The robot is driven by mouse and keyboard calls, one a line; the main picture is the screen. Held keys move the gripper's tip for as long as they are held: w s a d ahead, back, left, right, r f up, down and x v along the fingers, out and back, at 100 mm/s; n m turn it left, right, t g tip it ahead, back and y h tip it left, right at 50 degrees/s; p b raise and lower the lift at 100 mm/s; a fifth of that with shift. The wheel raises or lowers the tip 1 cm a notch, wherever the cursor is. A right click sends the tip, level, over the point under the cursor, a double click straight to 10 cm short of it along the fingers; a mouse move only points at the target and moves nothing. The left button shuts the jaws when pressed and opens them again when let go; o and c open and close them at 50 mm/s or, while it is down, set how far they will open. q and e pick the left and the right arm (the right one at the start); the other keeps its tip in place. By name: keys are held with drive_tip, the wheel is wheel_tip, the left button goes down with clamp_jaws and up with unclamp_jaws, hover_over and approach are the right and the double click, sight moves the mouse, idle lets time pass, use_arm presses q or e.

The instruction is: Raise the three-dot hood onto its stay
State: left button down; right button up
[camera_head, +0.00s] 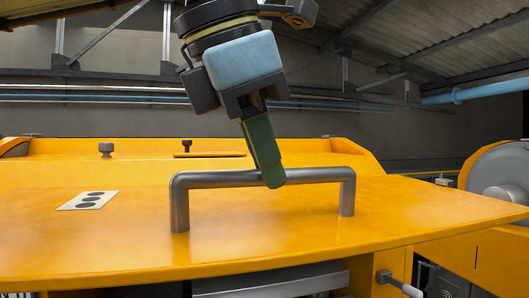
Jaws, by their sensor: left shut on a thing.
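The three-dot hood (310,230) is a broad orange-yellow panel across the middle of the head view. A white label with three black dots (88,200) lies on its left part. A grey metal bar handle (325,175) stands on the hood. My left gripper (270,178) comes down from above with green fingers and is shut on the handle near its middle. The hood's front edge stands above a dark gap with a grey part under it. I cannot make out the stay for certain. My right gripper is not in view.
A dark knob (106,149) and a slot (210,154) are on the yellow body behind the hood. A round grey and yellow wheel housing (497,172) stands at the right. A small lever with a white grip (400,285) is below the hood's front edge.

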use_arm(q)
drive_tip(key=shift+w+r+p, duration=0.25)
drive_tip(key=shift+r+p, duration=0.3)
drive_tip(key=shift+r, duration=0.6)
drive_tip(key=shift+w+a, duration=0.1)
drive_tip(key=shift+w, duration=0.05)
drive_tip(key=c, duration=1.7)
unclamp_jaws()
drive_tip(key=o, duration=0.3)
drive_tip(key=shift+f, duration=0.1)
drive_tip(key=shift+o, duration=0.2)
drive_tip(key=v, duration=1.3)
drive_tip(key=shift+r, duration=0.2)
